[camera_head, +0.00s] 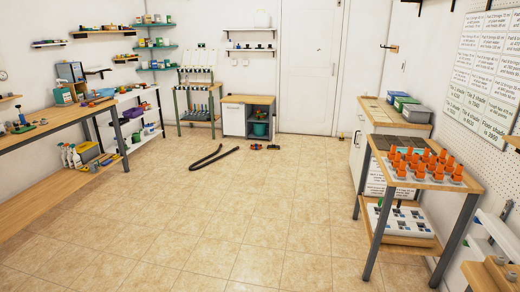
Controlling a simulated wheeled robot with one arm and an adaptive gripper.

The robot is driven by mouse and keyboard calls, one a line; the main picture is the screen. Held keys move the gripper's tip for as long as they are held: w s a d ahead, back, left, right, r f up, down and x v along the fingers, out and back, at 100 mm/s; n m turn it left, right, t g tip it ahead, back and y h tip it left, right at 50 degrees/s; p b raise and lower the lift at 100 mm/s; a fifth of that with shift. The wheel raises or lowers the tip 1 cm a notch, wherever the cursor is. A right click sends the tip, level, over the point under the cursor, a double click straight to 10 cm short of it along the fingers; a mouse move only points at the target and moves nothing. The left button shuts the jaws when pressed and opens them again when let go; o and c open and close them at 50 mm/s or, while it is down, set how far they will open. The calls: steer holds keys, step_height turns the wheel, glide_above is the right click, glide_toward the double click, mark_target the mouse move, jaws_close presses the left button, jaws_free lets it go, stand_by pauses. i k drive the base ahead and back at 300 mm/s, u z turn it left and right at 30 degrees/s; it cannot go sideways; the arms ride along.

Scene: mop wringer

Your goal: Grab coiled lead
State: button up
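A dark, thin, bent length (213,157) lies flat on the tiled floor, left of centre towards the back. It forms a narrow open V or loop. It may be the lead, but I cannot tell for sure, and no tight coil is clear from here. A purple rounded item (132,113) sits on the shelf unit at the left; what it is cannot be made out. My gripper is not in view.
The tiled floor (225,220) is open through the middle. A long workbench (50,124) runs along the left. A table with orange items (425,178) stands at the right. A cabinet (234,120) stands at the back, with small items (256,147) on the floor before it.

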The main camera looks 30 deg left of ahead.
mark_target(256, 145)
steer(key=u, duration=0.1)
steer(key=i, duration=0.35)
steer(key=u, duration=0.6)
steer(key=i, duration=1.75)
steer(key=u, duration=0.95)
steer(key=i, duration=2.05)
steer(key=u, duration=0.35)
steer(key=i, duration=2.45)
steer(key=z, duration=0.3)
steer(key=i, duration=2.1)
steer(key=z, duration=0.9)
steer(key=i, duration=1.75)
steer(key=z, duration=0.6)
steer(key=i, duration=0.45)
steer(key=z, duration=0.1)
